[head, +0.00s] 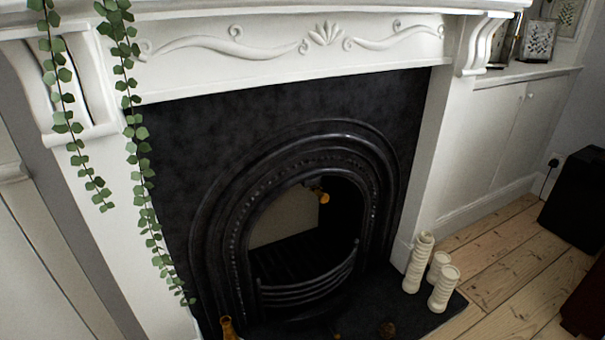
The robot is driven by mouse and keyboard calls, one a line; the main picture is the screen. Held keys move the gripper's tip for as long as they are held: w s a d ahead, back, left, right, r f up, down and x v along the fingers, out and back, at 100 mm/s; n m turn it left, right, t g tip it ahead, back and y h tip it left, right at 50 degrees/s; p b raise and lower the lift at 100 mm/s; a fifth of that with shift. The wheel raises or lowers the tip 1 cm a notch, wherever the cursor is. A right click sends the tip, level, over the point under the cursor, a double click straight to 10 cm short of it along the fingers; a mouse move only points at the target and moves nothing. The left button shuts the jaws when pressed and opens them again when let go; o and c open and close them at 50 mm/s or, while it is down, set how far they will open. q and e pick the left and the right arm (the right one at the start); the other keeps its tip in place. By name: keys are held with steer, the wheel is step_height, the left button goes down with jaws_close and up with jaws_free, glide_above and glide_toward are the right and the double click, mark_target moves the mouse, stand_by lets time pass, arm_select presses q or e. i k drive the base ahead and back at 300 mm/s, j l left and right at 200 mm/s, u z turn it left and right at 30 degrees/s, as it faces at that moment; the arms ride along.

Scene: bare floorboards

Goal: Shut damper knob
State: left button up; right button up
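A small orange-brass knob (324,197) shows inside the upper right of the arched fireplace opening; I take it for the damper knob. It sits at the right edge of a pale upright panel (285,218) in the opening. The panel covers the left and middle part, and dark space shows to its right. The knob is too small to tell its exact setting. Neither of my grippers is in view, and nothing touches the knob.
A black arched surround (210,225) and a low curved grate (310,287) frame the opening. Several cream candles (419,262) stand at right on the dark hearth. An amber object (228,328) stands at bottom left. Ivy (140,150) hangs at left.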

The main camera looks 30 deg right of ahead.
mark_target(324, 198)
steer(key=z, duration=0.85)
steer(key=k+j+z, duration=0.15)
steer(key=j, duration=0.25)
steer(key=i+l+u, duration=0.45)
steer(key=l, duration=0.2)
steer(key=l+u, duration=0.2)
steer(key=l, duration=0.15)
